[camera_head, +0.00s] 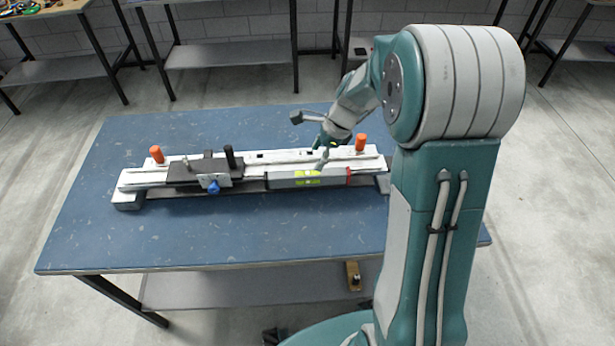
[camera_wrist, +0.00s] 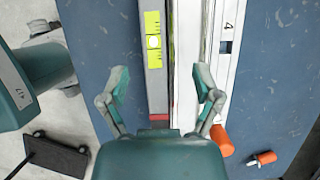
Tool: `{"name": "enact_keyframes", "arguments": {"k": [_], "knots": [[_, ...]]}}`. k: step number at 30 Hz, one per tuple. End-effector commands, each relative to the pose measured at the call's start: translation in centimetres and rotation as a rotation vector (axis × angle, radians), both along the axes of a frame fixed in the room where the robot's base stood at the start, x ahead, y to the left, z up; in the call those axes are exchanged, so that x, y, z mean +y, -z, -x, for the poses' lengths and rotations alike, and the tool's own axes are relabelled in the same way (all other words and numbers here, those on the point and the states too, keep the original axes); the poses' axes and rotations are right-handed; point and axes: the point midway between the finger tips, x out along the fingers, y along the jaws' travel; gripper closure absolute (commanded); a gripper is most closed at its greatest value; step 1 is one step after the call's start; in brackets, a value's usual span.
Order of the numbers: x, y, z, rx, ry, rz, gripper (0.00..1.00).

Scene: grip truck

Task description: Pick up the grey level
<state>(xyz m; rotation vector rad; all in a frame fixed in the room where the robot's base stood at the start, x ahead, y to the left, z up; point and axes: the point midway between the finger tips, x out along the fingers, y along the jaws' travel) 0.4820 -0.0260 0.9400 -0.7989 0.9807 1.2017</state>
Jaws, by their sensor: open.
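The grey level (camera_head: 285,179) lies along the front of the white rail on the blue table, at the rail's right half. It has a yellow-green vial window and a red end. In the wrist view the level (camera_wrist: 154,85) runs lengthwise between the fingers, nearer the left one, with its red end towards my palm. My gripper (camera_head: 309,139) is at the rail's right half in the head view, above the level. In the wrist view my gripper (camera_wrist: 161,78) is open, fingers spread on both sides of the level and part of the rail. Contact is not visible.
The white rail (camera_head: 265,158) carries orange knobs (camera_head: 157,154) and a dark carriage (camera_head: 186,172) with a blue knob and black post, left of the level. The blue table (camera_head: 250,232) is clear in front. Workbenches (camera_head: 230,52) stand at the back.

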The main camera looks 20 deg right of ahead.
Motion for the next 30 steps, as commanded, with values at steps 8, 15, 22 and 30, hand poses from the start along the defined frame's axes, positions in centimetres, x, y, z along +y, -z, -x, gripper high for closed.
{"name": "enact_keyframes", "arguments": {"k": [8, 15, 22, 30], "knots": [[1.1, 2.5, 0.2, 0.003, -0.002, 0.001, 0.19], [2.5, 5.6, 0.2, 0.001, -0.003, 0.0, 0.19], [2.6, 6.0, 0.1, -0.002, -0.002, 0.001, 0.19], [2.6, 5.9, 0.1, -0.002, -0.002, 0.001, 1.0]]}}
